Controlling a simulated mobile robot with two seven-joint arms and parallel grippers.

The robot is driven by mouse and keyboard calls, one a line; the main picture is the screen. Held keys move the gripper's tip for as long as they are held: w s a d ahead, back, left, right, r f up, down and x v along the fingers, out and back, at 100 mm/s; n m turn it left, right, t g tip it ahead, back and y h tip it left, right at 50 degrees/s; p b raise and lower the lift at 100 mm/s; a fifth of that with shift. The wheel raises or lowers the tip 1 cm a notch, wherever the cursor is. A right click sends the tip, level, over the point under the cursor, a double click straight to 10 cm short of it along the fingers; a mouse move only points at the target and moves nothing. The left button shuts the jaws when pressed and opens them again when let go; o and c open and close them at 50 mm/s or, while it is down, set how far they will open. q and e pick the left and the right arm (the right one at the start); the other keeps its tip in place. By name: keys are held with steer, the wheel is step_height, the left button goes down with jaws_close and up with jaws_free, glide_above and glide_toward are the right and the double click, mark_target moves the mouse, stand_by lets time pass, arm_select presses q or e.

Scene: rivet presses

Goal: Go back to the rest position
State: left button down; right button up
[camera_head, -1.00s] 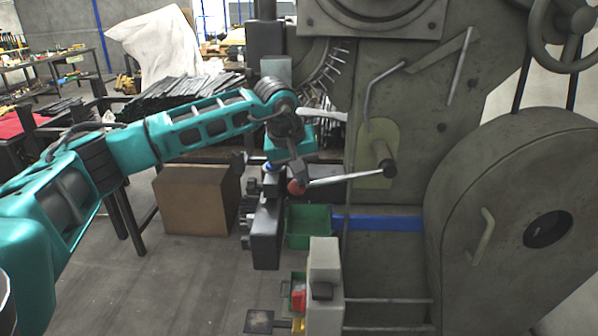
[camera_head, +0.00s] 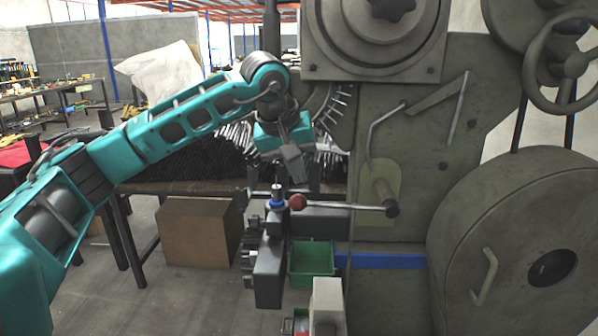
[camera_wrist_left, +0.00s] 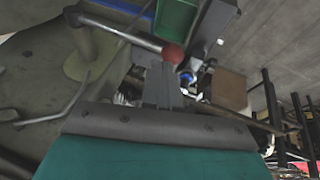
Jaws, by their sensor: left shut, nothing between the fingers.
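My left gripper (camera_head: 296,172) hangs from the teal arm in front of the press, a little above the red ball (camera_head: 297,202) at the end of the press lever (camera_head: 345,207). Its fingers are together with nothing between them. In the left wrist view the shut fingers (camera_wrist_left: 163,85) point toward the red ball (camera_wrist_left: 173,53); they look close to it, but I cannot tell whether they touch. My right gripper is in neither view.
The grey-green rivet press (camera_head: 400,140) fills the right side. A green bin (camera_head: 312,262) sits below the lever. A cardboard box (camera_head: 198,232) stands on the floor to the left. A table with dark rods (camera_head: 190,160) is behind the arm.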

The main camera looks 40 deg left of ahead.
arm_select(q)
steer(key=s+d+f+n+h, duration=0.25)
steer(key=d+n+h, duration=0.35)
steer(key=d, duration=0.4)
steer(key=s+d+f+n+h+p, duration=0.1)
steer(key=s+d+f+n+h, duration=0.15)
steer(key=d+n+h, duration=0.55)
steer(key=s+d+f+n+h, duration=0.25)
steer(key=d+n+h, duration=0.25)
steer(key=d, duration=0.7)
steer(key=a+f+n+t+y, duration=0.4)
steer(key=f+n+t+y, duration=0.25)
steer(key=n, duration=0.85)
steer(key=a+f+n+t+y, duration=0.45)
steer(key=f+n, duration=0.25)
steer(key=n, duration=0.8)
steer(key=s+a+f+n+g+y, duration=0.2)
steer(key=s+f+n+y, duration=0.1)
steer(key=s+f+n, duration=0.3)
steer(key=s+a+f+n+g+y, duration=0.3)
steer(key=s+f+n, duration=0.4)
steer(key=f, duration=0.2)
steer(key=shift+s+f+p, duration=0.25)
steer(key=shift+f+p, duration=0.1)
steer(key=shift+p, duration=0.05)
